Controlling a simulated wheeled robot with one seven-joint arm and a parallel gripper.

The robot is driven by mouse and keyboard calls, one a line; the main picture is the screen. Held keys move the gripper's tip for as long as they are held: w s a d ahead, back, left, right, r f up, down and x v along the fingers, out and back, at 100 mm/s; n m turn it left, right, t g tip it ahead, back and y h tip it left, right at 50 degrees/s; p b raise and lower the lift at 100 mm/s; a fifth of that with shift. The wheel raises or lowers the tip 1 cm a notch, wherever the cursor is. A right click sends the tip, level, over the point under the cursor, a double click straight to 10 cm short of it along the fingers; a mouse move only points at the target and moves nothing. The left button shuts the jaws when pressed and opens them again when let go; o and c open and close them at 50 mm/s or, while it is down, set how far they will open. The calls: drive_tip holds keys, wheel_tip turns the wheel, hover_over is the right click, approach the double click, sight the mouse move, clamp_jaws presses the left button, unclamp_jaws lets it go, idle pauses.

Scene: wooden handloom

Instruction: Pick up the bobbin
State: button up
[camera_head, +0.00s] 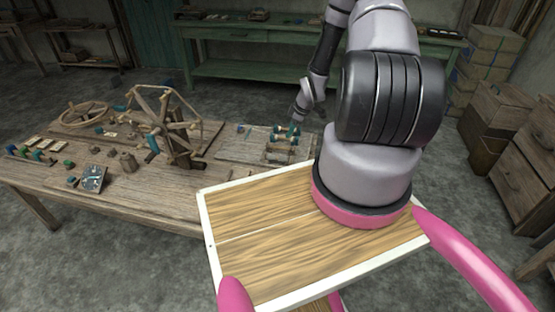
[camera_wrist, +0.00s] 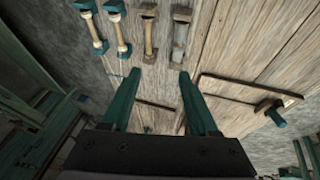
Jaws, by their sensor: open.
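Several bobbins lie side by side on the wooden table in the wrist view. Two on the left have teal ends and pale shafts, the outer bobbin (camera_wrist: 92,27) and the inner bobbin (camera_wrist: 118,30). Two more are brown and grey, a middle bobbin (camera_wrist: 148,36) and a right bobbin (camera_wrist: 181,36). I cannot tell which one the task means. My gripper (camera_wrist: 160,74) is open and empty, its two green fingers spread below the two brown bobbins in the picture. In the head view my gripper (camera_head: 294,129) is small and partly lost among the items at the table's right end.
The wooden table (camera_head: 120,205) carries a spinning wheel (camera_head: 168,125), a round wooden wheel (camera_head: 84,114) and small items to the left. A rod with a teal-ended knob (camera_wrist: 275,113) lies right of my fingers. A green bench (camera_head: 255,72) stands behind.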

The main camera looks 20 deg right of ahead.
approach(280, 158)
drive_tip(key=w+f, duration=0.2)
drive_tip(key=f, duration=0.1)
drive_tip(key=shift+n+y, duration=0.3)
drive_tip(key=shift+n, duration=0.1)
drive_tip(key=x, duration=0.5)
drive_tip(key=shift+a+f, duration=0.2)
drive_tip(key=shift+f, duration=0.1)
clamp_jaws()
